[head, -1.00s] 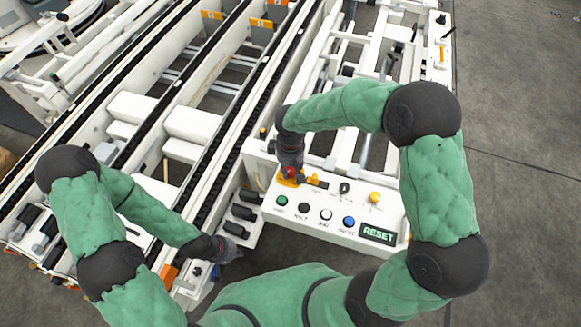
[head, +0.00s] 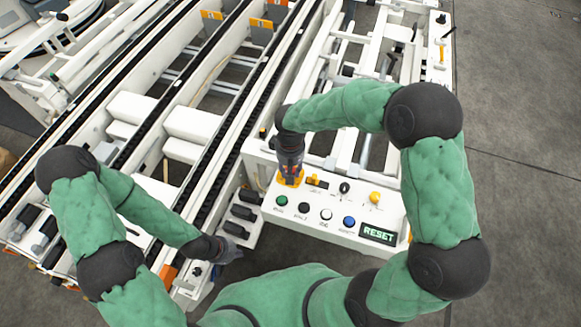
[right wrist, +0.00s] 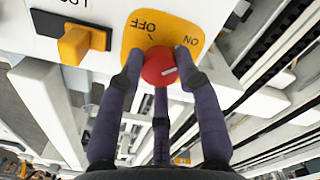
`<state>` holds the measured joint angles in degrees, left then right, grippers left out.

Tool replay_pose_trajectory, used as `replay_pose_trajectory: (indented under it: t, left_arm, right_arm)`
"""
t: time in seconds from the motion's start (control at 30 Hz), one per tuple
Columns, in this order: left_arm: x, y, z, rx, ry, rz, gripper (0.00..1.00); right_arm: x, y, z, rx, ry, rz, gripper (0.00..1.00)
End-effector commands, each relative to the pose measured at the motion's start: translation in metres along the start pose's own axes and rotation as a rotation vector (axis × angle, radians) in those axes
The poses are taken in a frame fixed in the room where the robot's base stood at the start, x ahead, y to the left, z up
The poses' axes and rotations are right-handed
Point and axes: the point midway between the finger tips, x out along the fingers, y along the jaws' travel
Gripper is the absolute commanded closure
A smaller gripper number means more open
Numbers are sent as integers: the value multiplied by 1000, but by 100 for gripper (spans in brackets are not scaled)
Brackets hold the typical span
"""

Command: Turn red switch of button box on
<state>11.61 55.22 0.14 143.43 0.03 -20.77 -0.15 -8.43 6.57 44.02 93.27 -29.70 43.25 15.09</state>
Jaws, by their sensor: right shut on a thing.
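The button box (head: 327,241) is a white panel in the head view. Its red switch (right wrist: 158,64) is a round knob on a yellow plate (right wrist: 172,30) marked OFF and ON. A short white mark on the knob points towards the right side in the right wrist view. My right gripper (right wrist: 161,76) is shut on the knob, with fingers around it. In the head view the right gripper (head: 290,172) points down over the yellow plate and hides most of the knob. My left gripper (head: 230,250) hangs away from the box at lower left; its fingers are unclear.
Green, black, white and blue buttons (head: 349,222) line the box front, beside a RESET display (head: 378,234). A black knob (head: 344,188) and a yellow knob (head: 375,197) sit close by. White conveyor rails (head: 215,110) fill the left. Open floor (head: 520,120) lies right.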

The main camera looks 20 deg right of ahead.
Motion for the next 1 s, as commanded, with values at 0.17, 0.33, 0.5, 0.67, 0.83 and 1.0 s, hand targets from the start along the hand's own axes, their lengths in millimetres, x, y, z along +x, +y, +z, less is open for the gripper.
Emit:
replay_pose_trajectory:
  t: [0.17, 0.33, 0.5, 0.67, 0.83, 1.0]
  left_arm:
    - [0, 0, 0, 0, 0, 0, 100]
    - [0, 0, 0, 0, 0, 0, 100]
    - [0, 0, 0, 0, 0, 0, 100]
    - [0, 0, 0, 0, 0, 0, 100]
    - [0, 0, 0, 0, 0, 0, 100]
    - [0, 0, 0, 0, 0, 0, 100]
  right_arm:
    - [1, -1, -1, 0, 3, -2, 46]
    - [0, -1, -1, 0, 2, -1, 42]
    - [0, 0, -1, 0, 2, -1, 42]
    - [-11, 0, -1, 0, 4, 1, 42]
    - [-41, 0, -2, -1, 7, 1, 42]
    - [-75, 0, -2, -2, 7, 0, 42]
